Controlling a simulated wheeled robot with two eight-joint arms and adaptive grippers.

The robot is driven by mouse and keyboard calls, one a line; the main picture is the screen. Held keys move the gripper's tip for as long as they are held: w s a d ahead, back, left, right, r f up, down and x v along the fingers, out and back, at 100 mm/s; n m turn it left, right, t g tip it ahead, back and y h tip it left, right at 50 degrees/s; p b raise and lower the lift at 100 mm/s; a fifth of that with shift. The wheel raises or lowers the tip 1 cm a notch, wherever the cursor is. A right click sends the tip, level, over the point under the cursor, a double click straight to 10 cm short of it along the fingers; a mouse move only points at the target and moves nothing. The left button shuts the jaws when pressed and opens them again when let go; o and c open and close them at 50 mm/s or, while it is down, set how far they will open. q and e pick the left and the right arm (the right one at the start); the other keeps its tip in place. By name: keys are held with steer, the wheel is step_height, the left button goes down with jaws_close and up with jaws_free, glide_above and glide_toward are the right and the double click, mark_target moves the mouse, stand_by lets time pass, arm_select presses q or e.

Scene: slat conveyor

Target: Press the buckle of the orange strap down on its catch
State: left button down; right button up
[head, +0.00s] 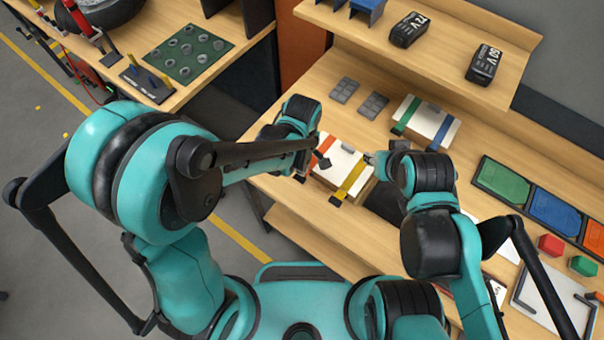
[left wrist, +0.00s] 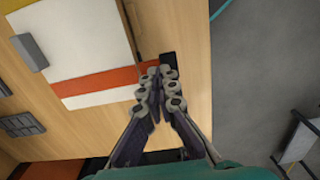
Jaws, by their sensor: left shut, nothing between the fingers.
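In the head view, a white-topped box (head: 346,159) on the bench carries an orange strap (head: 316,165) and a yellow strap (head: 350,180). The orange strap also crosses the box in the left wrist view (left wrist: 95,83). A black piece (left wrist: 169,61) shows at its front end, beside my fingertips; I cannot tell whether it is buckle or catch, or how it sits. My left gripper (left wrist: 158,76) is shut and empty over that end of the strap. Whether it touches is unclear. My right gripper (head: 371,158) is near the box's right side; its fingers are too small to read.
Another strapped box (head: 426,119) with green and blue straps stands behind. Grey pads (head: 359,98) lie beside it. Green, blue and orange trays (head: 555,207) are at the right. A shelf (head: 440,62) with black batteries overhangs the back. The bench's front edge is close to the box.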

arm_select(q)
steer(key=shift+f+b, duration=1.7)
steer(key=shift+f, duration=0.3)
steer(key=shift+s+a, duration=0.1)
steer(key=shift+s, duration=0.05)
steer(key=shift+s+a, duration=0.8)
steer(key=shift+s, duration=0.3)
step_height(320, 180, up, 10)
steer(key=p, duration=0.7)
steer(key=shift+p, duration=0.35)
steer(key=s+a+f+m+t+b, duration=0.2)
steer(key=a+m+t+b, duration=0.5)
steer(key=a+b, duration=0.8)
steer(key=a+m, duration=0.1)
steer(key=m, duration=0.2)
steer(key=shift+s+m, duration=0.35)
steer(key=shift+m, duration=0.05)
